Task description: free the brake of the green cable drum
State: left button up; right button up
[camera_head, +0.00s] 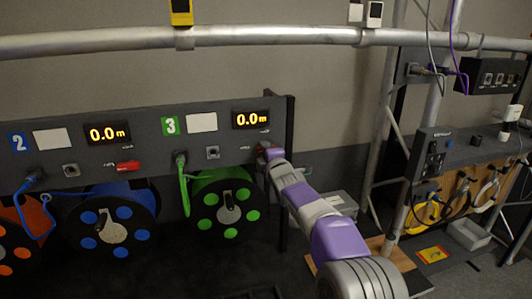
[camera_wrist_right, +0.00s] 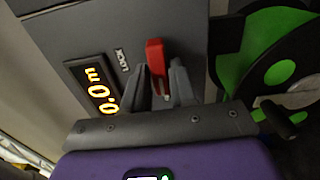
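The green cable drum (camera_head: 227,203) hangs under the panel section marked 3, and its green disc shows at the right of the right wrist view (camera_wrist_right: 262,45). Its red brake lever (camera_wrist_right: 156,58) is beside the LOCK label and below the 0.0 m display. My right gripper (camera_wrist_right: 160,75) has a finger on each side of this lever, with little space; firm contact is not clear. In the head view the right gripper (camera_head: 266,152) is at the panel's right end and hides most of the lever. My left gripper is not in view.
The panel (camera_head: 90,128) also carries a blue drum (camera_head: 112,222) with a red lever (camera_head: 128,166), and an orange drum (camera_head: 15,245) at far left. A truss tube (camera_head: 270,36) crosses above. A post stands at the panel's right end. A shelf with yellow and black cables is at right.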

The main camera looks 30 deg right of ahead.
jog(key=shift+o, duration=1.4)
jog(key=v, duration=0.7)
jog(key=shift+s+b, duration=0.25)
jog(key=shift+b, duration=0.2)
